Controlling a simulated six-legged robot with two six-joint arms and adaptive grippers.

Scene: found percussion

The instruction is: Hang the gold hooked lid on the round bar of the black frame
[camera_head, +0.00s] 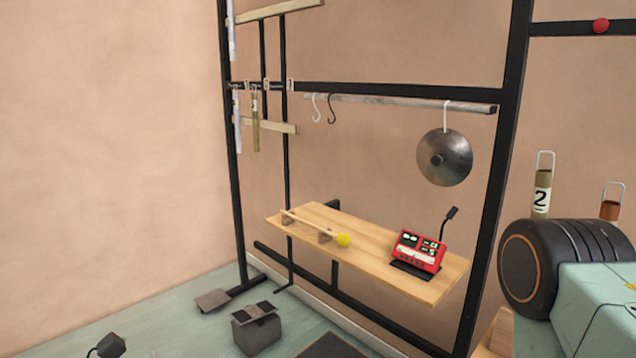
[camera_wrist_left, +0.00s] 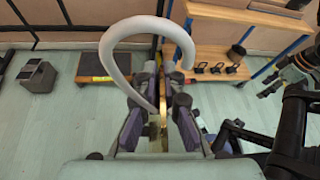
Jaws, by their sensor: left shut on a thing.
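My left gripper (camera_wrist_left: 159,85) shows only in the left wrist view. It is shut on the gold lid (camera_wrist_left: 164,118), seen edge-on as a thin strip between the fingers. The lid's large pale hook (camera_wrist_left: 113,62) curves above the fingers; the lid's face is hidden. In the head view the grey round bar (camera_head: 390,101) runs level across the black frame (camera_head: 503,150). A dark metal lid (camera_head: 444,158) hangs near its right end by a white hook. An empty white hook (camera_head: 316,107) and a black hook (camera_head: 331,108) hang near its left end.
Below the bar, a wooden shelf (camera_head: 370,246) carries a yellow-headed mallet (camera_head: 343,240) and a red device (camera_head: 418,250) with a thin upright stalk. The bar is clear between the black hook and the dark lid.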

